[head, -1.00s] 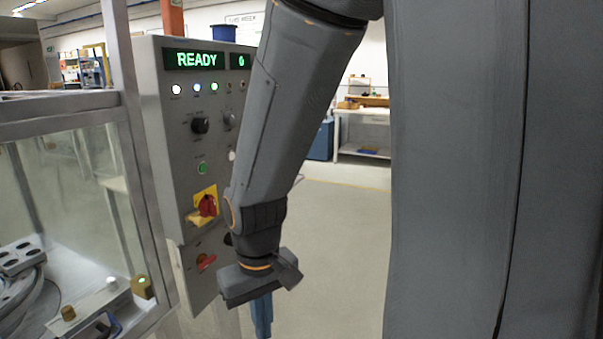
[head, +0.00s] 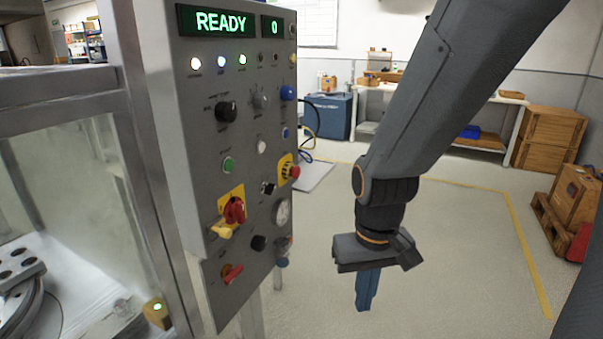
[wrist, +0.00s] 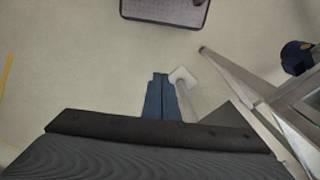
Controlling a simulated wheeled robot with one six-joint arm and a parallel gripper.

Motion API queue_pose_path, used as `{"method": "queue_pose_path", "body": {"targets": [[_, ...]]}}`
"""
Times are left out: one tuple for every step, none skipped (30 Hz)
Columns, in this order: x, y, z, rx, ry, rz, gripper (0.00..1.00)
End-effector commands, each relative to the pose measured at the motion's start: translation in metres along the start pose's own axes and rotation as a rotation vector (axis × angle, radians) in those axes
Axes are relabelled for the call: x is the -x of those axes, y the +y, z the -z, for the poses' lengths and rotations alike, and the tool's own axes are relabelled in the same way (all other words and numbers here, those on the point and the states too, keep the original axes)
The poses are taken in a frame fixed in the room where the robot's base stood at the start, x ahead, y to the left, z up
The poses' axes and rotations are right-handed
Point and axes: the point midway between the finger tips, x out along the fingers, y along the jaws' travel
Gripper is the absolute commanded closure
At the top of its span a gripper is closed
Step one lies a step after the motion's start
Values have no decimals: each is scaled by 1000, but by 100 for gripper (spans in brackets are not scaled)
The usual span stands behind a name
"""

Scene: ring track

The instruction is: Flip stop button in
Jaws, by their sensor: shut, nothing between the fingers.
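The control panel (head: 190,120) stands upright at left centre in the head view, its display reading READY and 0. A red mushroom button (head: 293,171) on a yellow plate sits at the panel's right edge, seen from the side. It looks like the stop button, but its label is too small to read. My gripper (head: 367,290) is right of the panel and lower than this button, apart from both, pointing down. Its blue fingers are together and empty. They also show in the wrist view (wrist: 160,97), above the floor.
A red rotary handle (head: 234,210) on a yellow plate and a lower red lever (head: 232,273) are on the panel. A glazed machine enclosure (head: 70,180) stands left. Wooden crates (head: 549,138) are at right. The floor between is open.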

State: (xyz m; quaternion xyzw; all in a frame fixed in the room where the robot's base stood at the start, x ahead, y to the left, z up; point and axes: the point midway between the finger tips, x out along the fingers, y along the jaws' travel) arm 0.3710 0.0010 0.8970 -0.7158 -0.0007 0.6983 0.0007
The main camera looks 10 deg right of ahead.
Motion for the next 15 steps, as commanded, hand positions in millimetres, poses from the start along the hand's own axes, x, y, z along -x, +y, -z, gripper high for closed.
{"method": "queue_pose_path", "body": {"targets": [[0, 2, 5, 6, 14, -3, 100], [0, 3, 10, 12, 28, -5, 100], [0, 7, 20, 22, 55, -10, 100], [0, 10, 30, 33, 81, -15, 100], [-1, 13, 41, 49, 112, -22, 100], [0, 18, 59, 73, 164, -31, 100], [0, 22, 74, 94, 209, -40, 100], [1, 26, 90, 118, 256, -48, 100], [2, 31, 113, 154, 324, -61, 100], [4, 34, 130, 179, 375, -70, 100], [6, 38, 147, 207, 428, -80, 100], [9, 40, 168, 245, 498, -90, 100], [12, 42, 183, 272, 551, -97, 100], [15, 44, 198, 300, 603, -105, 100], [20, 46, 216, 336, 674, -116, 100]]}}
